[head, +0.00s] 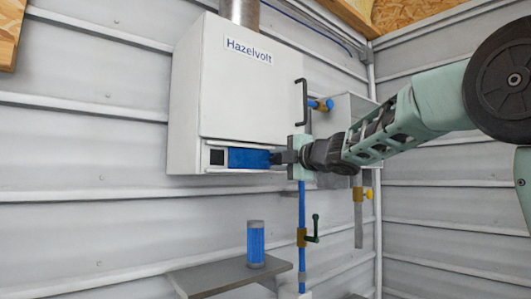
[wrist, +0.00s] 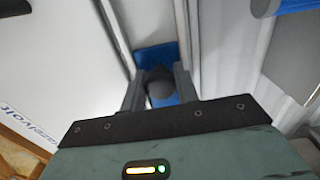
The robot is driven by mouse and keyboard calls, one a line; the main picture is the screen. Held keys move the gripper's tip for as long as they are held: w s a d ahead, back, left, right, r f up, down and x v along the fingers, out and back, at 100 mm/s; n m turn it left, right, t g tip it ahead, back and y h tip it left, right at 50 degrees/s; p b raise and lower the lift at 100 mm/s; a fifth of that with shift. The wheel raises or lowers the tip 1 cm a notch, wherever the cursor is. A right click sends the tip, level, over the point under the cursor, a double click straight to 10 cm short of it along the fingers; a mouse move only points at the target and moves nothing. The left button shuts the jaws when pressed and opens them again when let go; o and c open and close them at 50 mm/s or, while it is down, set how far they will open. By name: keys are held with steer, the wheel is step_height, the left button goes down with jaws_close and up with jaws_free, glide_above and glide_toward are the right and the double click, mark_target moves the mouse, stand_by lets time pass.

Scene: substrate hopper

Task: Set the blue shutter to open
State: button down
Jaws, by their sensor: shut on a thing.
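The blue shutter (head: 249,158) sits in a slot along the bottom of the white Hazelvolt hopper (head: 234,85). A dark square opening shows just left of it, and its right end is hidden by my gripper. My gripper (head: 278,158) is at the shutter's right end, in front of the hopper's lower right corner. In the wrist view my gripper (wrist: 160,84) is shut on a dark round knob (wrist: 160,90), with blue shutter surface (wrist: 154,56) behind it.
A blue cylinder (head: 256,245) stands on a grey shelf (head: 215,276) below. A blue pipe (head: 302,205) with a green-handled valve (head: 313,230) runs down under my gripper. A black handle (head: 301,101) is on the hopper's right edge. Free room lies left of the hopper.

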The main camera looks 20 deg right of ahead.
steer(key=w+d+p, duration=0.2)
steer(key=d, duration=0.7)
steer(key=shift+w+d, duration=0.15)
steer(key=shift+w, duration=0.2)
steer(key=c, duration=1.1)
jaws_free()
steer(key=shift+d, duration=0.15)
steer(key=shift+o, duration=0.2)
steer(key=b+v, duration=0.4)
steer(key=v, duration=1.3)
steer(key=shift+s+b, duration=0.15)
steer(key=shift+b, duration=0.15)
